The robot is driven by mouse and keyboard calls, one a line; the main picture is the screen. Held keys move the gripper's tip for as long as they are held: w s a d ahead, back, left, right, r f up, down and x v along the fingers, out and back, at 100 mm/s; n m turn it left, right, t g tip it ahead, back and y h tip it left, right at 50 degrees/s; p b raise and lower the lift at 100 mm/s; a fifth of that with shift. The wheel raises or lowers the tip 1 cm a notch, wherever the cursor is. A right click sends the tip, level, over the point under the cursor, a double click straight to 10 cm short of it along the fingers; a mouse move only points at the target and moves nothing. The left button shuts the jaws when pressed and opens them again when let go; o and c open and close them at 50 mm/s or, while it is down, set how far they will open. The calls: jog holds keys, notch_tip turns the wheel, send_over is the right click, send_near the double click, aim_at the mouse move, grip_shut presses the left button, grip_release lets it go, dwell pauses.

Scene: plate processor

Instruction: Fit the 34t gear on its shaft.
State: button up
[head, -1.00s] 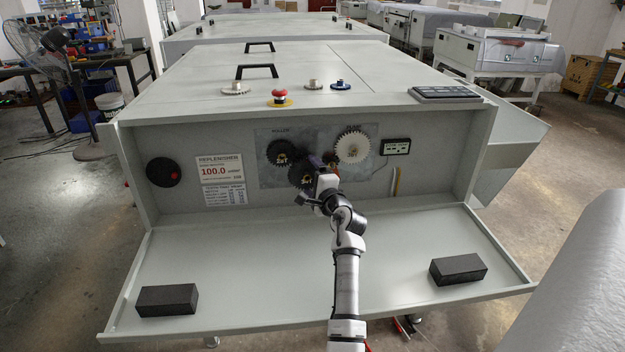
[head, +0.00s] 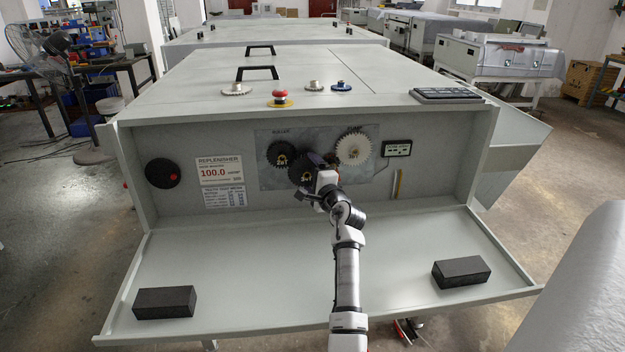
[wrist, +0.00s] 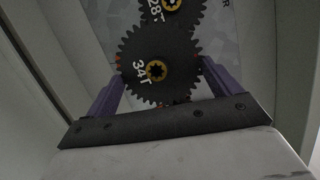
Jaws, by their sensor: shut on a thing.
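The black 34t gear (wrist: 160,62) with a brass hub fills the middle of the wrist view, its "34T" label readable. My gripper (wrist: 160,64) is shut on it, with a purple finger on each side of its rim. In the head view the gear (head: 300,173) is partly hidden by my gripper (head: 320,172), at the panel between the other gears. The black 28t gear (head: 281,154) is at upper left; it also shows in the wrist view (wrist: 172,12), close to or touching the 34t teeth. A white gear (head: 354,149) is at upper right. The shaft behind the 34t gear is hidden.
The fold-down door (head: 240,270) lies open below the panel, with black blocks at its left (head: 165,303) and right (head: 460,271). Loose gears and a red emergency button (head: 280,97) are on the top cover. A small display (head: 397,148) is right of the white gear.

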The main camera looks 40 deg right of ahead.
jog(key=shift+w+d+b, duration=0.35)
jog(key=shift+w+b, duration=0.3)
jog(key=o, duration=1.1)
jog(key=shift+o, duration=0.2)
jog(key=b+v, duration=0.2)
jog(key=v, duration=1.1)
jog(key=shift+s, duration=0.35)
jog(key=shift+a+r, duration=0.1)
